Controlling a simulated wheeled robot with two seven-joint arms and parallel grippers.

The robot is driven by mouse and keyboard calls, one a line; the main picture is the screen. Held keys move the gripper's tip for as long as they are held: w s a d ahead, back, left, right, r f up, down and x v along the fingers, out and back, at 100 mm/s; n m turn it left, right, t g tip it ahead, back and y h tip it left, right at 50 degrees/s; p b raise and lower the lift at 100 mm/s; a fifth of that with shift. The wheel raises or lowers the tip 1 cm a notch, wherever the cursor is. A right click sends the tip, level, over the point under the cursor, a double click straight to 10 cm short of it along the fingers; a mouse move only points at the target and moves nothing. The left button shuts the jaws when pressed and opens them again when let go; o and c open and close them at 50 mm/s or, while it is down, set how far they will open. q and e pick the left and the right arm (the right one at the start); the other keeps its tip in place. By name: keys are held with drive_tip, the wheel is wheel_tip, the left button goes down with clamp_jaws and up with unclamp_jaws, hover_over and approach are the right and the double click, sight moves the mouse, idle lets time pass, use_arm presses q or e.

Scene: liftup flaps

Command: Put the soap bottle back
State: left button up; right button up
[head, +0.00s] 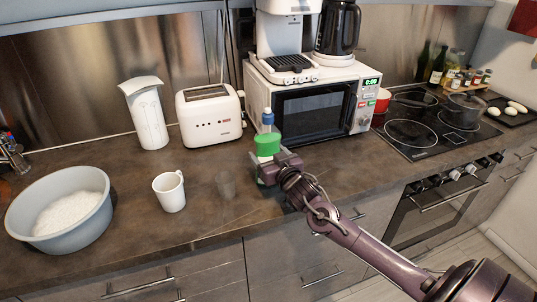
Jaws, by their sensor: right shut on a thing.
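The soap bottle (267,144) has a green body and a blue top. It is upright over the counter, in front of the microwave's left side. My right gripper (267,163) is shut on the bottle's lower part, and the gripper hides some of it. I cannot tell whether its base touches the counter (130,222). My left gripper is not in view.
A white mug (170,191) and a glass (226,185) stand left of the bottle. A basin (60,220) is at far left. The stove (410,135) is right.

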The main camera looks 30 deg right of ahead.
drive_tip(key=o, duration=1.3)
drive_tip(key=shift+r, duration=0.1)
drive_tip(key=shift+s, duration=0.25)
drive_tip(key=s, duration=0.3)
drive_tip(key=s+a, duration=0.1)
drive_tip(key=s, duration=0.3)
drive_tip(key=s+b, duration=0.1)
drive_tip(key=s, duration=0.3)
drive_tip(key=shift+s+a+r, duration=0.25)
drive_tip(key=shift+a+r, duration=0.05)
